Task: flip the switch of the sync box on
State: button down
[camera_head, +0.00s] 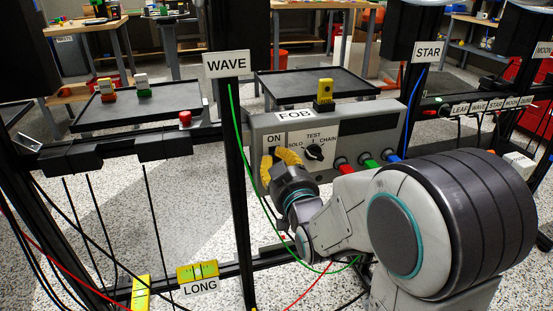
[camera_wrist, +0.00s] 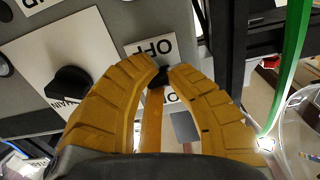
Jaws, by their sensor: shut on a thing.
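The grey box (camera_head: 372,142) labelled FOB, with its front panel, stands in the middle of the head view. Its toggle switch (camera_wrist: 157,80) is a small black lever, upside down in the wrist view. An ON plate (camera_head: 274,139) shows above the switch in the head view. An OFF plate (camera_wrist: 152,45) shows at its other side in the wrist view. My gripper (camera_head: 276,158) has yellow ridged fingers against the panel, and it also shows in the wrist view (camera_wrist: 163,73). The fingertips are closed around the switch lever and hide much of it. I cannot tell the lever's tilt.
A black mode knob (camera_head: 315,152) sits right of the switch. Red (camera_head: 342,163), green (camera_head: 367,160) and blue (camera_head: 391,155) plugs fill sockets further right. A green cable (camera_head: 240,150) hangs by the WAVE post (camera_head: 232,120), close left of my gripper.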

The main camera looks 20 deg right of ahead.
jog(key=r+g+p, duration=0.1)
jog(key=p, duration=0.2)
jog(key=shift+d+r+g+p, duration=0.15)
jog(key=shift+r+g+p, duration=0.1)
jog(key=shift+g+p, duration=0.05)
jog(key=g+p, duration=0.1)
jog(key=p, duration=0.1)
jog(key=g+p, duration=0.1)
jog(key=p, duration=0.1)
jog(key=shift+r, duration=0.25)
jog(key=shift+f+g+p, duration=0.1)
jog(key=shift+g+p, duration=0.2)
jog(key=shift+p, duration=0.25)
jog(key=shift+f, duration=0.1)
jog(key=c, duration=1.4)
grip_release()
jog(key=shift+d, duration=0.15)
jog(key=shift+c, duration=0.2)
jog(key=o, duration=0.3)
jog(key=shift+f, duration=0.15)
